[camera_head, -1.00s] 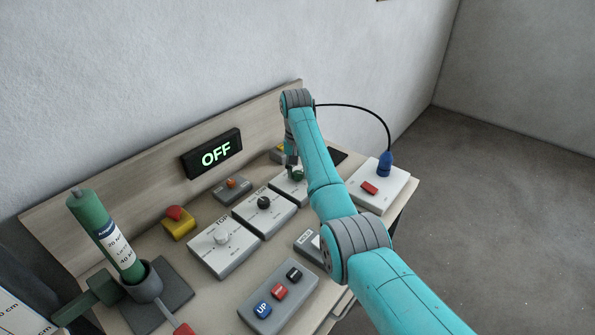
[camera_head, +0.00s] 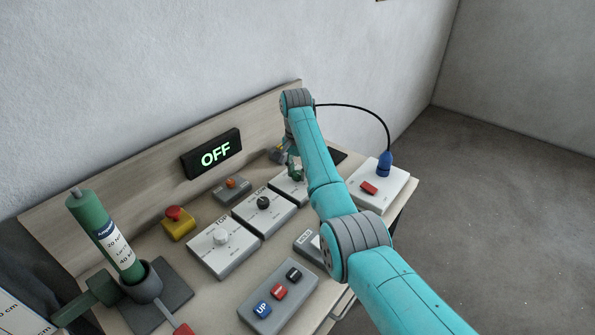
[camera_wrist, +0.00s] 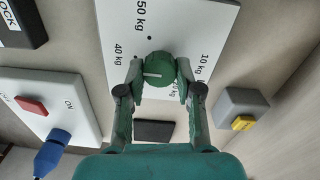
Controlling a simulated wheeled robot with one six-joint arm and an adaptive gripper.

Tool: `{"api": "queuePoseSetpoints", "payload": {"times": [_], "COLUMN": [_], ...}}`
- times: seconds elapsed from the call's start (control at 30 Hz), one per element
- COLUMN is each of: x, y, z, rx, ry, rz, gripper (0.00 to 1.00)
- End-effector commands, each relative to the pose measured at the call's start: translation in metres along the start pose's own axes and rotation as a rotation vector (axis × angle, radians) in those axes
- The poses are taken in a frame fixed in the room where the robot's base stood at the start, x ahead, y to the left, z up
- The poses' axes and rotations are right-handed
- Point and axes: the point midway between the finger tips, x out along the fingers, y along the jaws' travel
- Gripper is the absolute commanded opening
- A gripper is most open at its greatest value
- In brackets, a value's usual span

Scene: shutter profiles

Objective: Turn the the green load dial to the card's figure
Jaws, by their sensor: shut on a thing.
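The green load dial (camera_wrist: 160,68) sits on a white-faced box (camera_wrist: 190,18) printed with kg figures. "50 kg", "40 kg" and "10 kg" are readable; another figure is partly hidden by a finger. The dial's white line points left in the wrist view, near the side of "40 kg". My gripper (camera_wrist: 160,73) is shut on the dial, one finger on each side. In the head view my gripper (camera_head: 294,166) is at the far box, mostly behind my arm. No card with a clearly readable load figure shows; a white sheet (camera_head: 18,312) is cut off at lower left.
Two similar dial boxes (camera_head: 224,247) stand left of the load dial. A grey box with a yellow part (camera_wrist: 242,108) and a white switch box with a blue plug (camera_wrist: 50,150) are close by. A display (camera_head: 212,154) reads OFF. A labelled green tube (camera_head: 105,235) stands at left.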

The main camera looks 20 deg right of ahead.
Motion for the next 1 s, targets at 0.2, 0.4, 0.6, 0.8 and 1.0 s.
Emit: {"api": "queuePoseSetpoints", "payload": {"times": [0.2,0.4,0.6,0.8,1.0], "x": [0.000,0.000,0.000,-0.009,-0.040], "y": [0.000,0.000,0.000,-0.001,-0.001], "z": [0.000,0.000,0.000,0.000,0.000], "rx": [-0.001,-0.001,-0.001,-0.001,-0.002], "ry": [-0.001,0.000,0.000,0.001,0.002], "rz": [0.000,0.000,0.000,-0.001,-0.002], "gripper": [0.00,0.60,0.60,0.60,0.60]}}
